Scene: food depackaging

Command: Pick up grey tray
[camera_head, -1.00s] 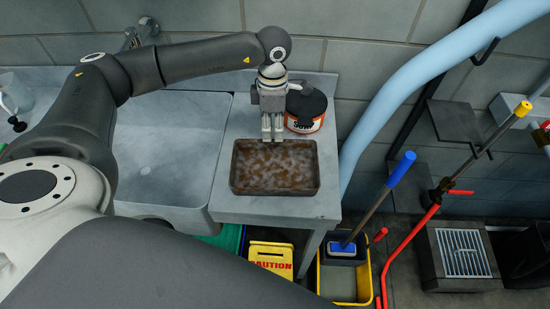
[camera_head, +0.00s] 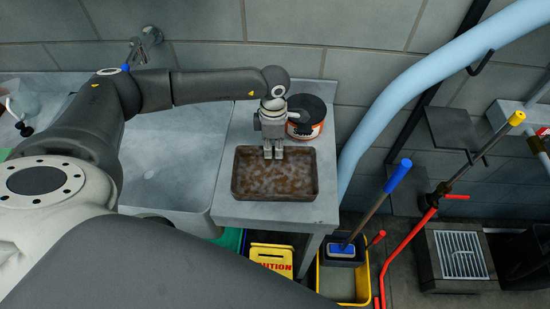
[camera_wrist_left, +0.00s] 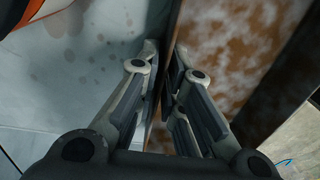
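The grey tray (camera_head: 314,185) is a dark, rectangular tray with a brown, whitish-mottled mass inside. It lies on the metal counter right of the sink. My left gripper (camera_head: 273,153) points down at its back rim. In the left wrist view my left gripper (camera_wrist_left: 162,78) has one finger outside the tray wall and one inside, both close against it. It looks shut on the rim of the tray (camera_wrist_left: 169,35). Whether the tray's base touches the counter cannot be told. My right gripper is not in view.
A dark-lidded round tub (camera_head: 312,129) stands on the counter (camera_head: 225,208) just behind the tray. The sink (camera_head: 165,160) is left of it. A yellow caution sign (camera_head: 271,257) and a mop bucket (camera_head: 340,285) stand below. A thick blue pipe (camera_head: 375,110) runs right of the counter.

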